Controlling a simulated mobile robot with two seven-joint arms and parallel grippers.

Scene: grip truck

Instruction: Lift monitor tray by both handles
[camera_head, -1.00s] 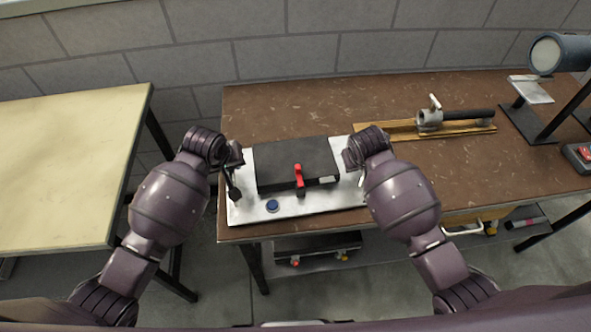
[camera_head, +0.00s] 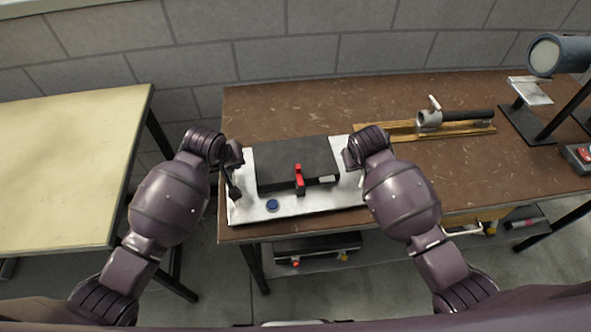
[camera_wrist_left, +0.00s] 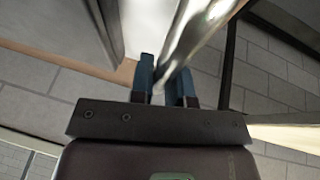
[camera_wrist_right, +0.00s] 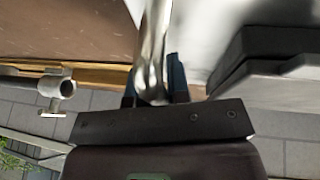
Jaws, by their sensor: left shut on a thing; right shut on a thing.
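The monitor tray (camera_head: 242,210) is a pale metal plate at the left end of the brown workbench. It carries a black flat monitor (camera_head: 290,160) with a red clamp (camera_head: 299,178) on its front edge and a blue knob (camera_head: 272,205). My left gripper (camera_head: 233,185) is at the tray's left side. In the left wrist view its blue fingers (camera_wrist_left: 166,85) are shut around a shiny metal handle (camera_wrist_left: 185,40). My right gripper (camera_wrist_right: 158,88) is at the right side, shut on the other metal handle (camera_wrist_right: 154,40). The head view does not clearly show any gap under the tray.
On the brown bench (camera_head: 300,100), a metal clamp with a black tube (camera_head: 455,117) lies on a wooden board right of the tray. A lamp (camera_head: 560,55) on a stand is at the far right. A pale yellow table (camera_head: 65,170) stands left, across a gap.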

